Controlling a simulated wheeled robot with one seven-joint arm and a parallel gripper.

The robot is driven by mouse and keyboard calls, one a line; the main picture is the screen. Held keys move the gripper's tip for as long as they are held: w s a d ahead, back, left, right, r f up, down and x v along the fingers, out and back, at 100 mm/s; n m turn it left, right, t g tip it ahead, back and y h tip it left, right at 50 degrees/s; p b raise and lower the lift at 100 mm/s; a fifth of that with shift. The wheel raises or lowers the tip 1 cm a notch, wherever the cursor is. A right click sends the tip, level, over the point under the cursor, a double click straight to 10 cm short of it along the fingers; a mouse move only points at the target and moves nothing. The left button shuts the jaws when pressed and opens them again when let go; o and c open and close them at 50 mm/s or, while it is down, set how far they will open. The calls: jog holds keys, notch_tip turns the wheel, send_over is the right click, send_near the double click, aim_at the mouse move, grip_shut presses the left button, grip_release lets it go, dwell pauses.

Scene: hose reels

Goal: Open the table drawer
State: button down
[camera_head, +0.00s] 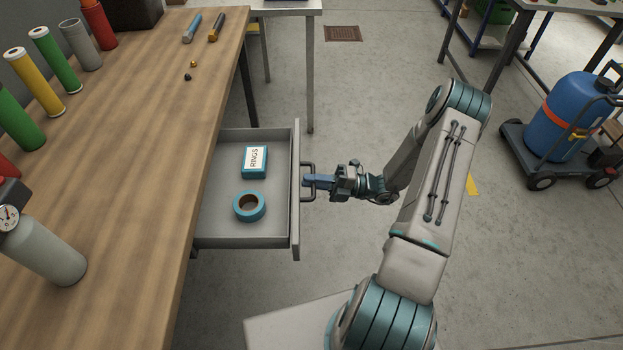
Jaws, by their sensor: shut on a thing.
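The table drawer (219,208) is grey and stands pulled out from the right side of the wooden table (178,130). Inside it lie a blue box labelled RINGS (255,161) and a roll of blue tape (249,206). A dark bar handle (311,166) sits on the drawer's front panel. My gripper (312,181) reaches in from the right and is shut on the handle. The fingertips partly hide the handle's middle.
Several coloured cylinders, such as a yellow one (36,83), stand along the table's left side. Two small tools (192,27) lie at its far end. A blue barrel (562,117) rests on a cart at the right. Open floor lies right of the drawer.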

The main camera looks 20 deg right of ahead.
jog(key=c, duration=1.8)
grip_release()
jog(key=b+v, duration=0.1)
jog(key=v, duration=1.3)
jog(key=shift+a, duration=0.1)
